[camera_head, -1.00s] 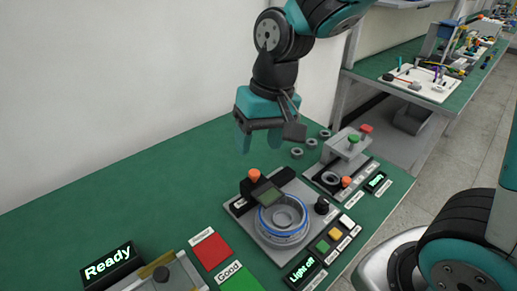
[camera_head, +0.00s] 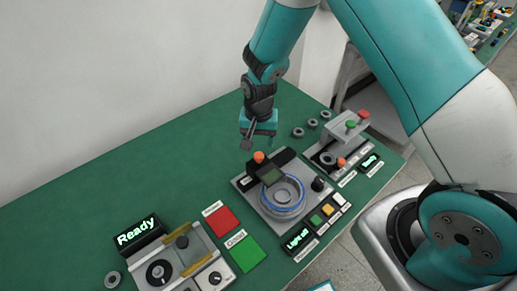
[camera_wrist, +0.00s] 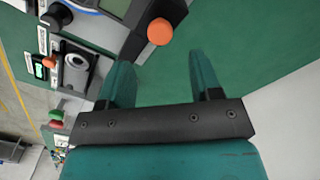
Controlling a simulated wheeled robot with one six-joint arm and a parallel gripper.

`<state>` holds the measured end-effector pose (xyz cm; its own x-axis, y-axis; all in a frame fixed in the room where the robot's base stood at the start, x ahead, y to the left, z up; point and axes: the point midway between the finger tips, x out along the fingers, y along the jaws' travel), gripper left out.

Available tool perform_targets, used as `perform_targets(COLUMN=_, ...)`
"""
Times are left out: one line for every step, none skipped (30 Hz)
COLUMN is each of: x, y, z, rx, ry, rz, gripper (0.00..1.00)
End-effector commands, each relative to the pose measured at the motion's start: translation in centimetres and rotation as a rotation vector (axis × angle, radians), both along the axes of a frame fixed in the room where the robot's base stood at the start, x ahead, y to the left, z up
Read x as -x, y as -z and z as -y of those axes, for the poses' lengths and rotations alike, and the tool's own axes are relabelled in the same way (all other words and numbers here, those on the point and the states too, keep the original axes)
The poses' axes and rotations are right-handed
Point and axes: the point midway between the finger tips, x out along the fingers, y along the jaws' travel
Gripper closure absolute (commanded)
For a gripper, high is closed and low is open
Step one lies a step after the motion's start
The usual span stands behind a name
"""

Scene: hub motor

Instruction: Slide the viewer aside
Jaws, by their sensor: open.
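The viewer (camera_head: 270,173) is a dark box with a small greenish screen and an orange knob (camera_head: 259,157). It sits over the back part of the round grey-and-blue ring fixture (camera_head: 283,197) on a grey plate. In the wrist view, the orange knob (camera_wrist: 160,31) shows just beyond the fingertips, with part of the dark viewer body (camera_wrist: 165,10) at the top edge. My gripper (camera_head: 257,138) is above and behind the viewer, apart from it. In the wrist view, my gripper (camera_wrist: 162,68) has its two teal fingers spread with nothing between them.
A black knob (camera_head: 318,184) and coloured buttons (camera_head: 328,209) line the plate. A second station with a grey press (camera_head: 345,130) stands to the right, with several loose grey rings (camera_head: 312,123) behind. Red (camera_head: 222,220) and green (camera_head: 246,254) pads lie left. The table behind is clear.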

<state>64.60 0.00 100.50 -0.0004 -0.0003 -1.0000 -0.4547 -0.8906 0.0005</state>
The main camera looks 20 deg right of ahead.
Motion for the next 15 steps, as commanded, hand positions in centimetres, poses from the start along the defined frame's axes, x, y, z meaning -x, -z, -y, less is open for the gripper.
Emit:
perform_targets(x=0.2, y=1.0, z=0.0, rx=0.001, ry=0.000, rz=-0.005, gripper=0.41)
perform_targets(x=0.1, y=1.6, z=0.0, rx=0.001, ry=0.000, rz=-0.005, gripper=0.41)
perform_targets(x=0.1, y=2.3, z=0.0, rx=0.000, ry=0.000, rz=-0.004, gripper=0.41)
perform_targets(x=0.1, y=2.9, z=0.0, rx=0.001, ry=0.000, rz=-0.005, gripper=0.41)
perform_targets(x=0.1, y=3.4, z=0.0, rx=0.000, ry=0.000, rz=-0.004, gripper=0.41)
perform_targets(x=0.1, y=4.0, z=0.0, rx=0.001, ry=-0.001, rz=-0.003, gripper=0.41)
perform_targets(x=0.1, y=4.5, z=0.0, rx=0.000, ry=-0.001, rz=-0.004, gripper=0.41)
perform_targets(x=0.0, y=4.8, z=0.0, rx=0.000, ry=-0.001, rz=-0.002, gripper=0.41)
perform_targets(x=0.0, y=5.3, z=0.0, rx=0.000, ry=-0.001, rz=-0.002, gripper=0.41)
perform_targets(x=0.0, y=5.5, z=0.0, rx=0.000, ry=-0.001, rz=-0.001, gripper=0.41)
perform_targets(x=0.0, y=5.8, z=0.0, rx=0.000, ry=-0.001, rz=-0.001, gripper=0.41)
perform_targets(x=0.0, y=6.1, z=0.0, rx=0.000, ry=-0.001, rz=-0.001, gripper=0.41)
perform_targets(x=0.0, y=6.2, z=0.0, rx=0.000, ry=-0.001, rz=-0.001, gripper=0.41)
perform_targets(x=0.0, y=6.4, z=0.0, rx=0.000, ry=-0.001, rz=0.000, gripper=0.41)
perform_targets(x=0.0, y=6.5, z=0.0, rx=-0.001, ry=-0.001, rz=0.000, gripper=0.41)
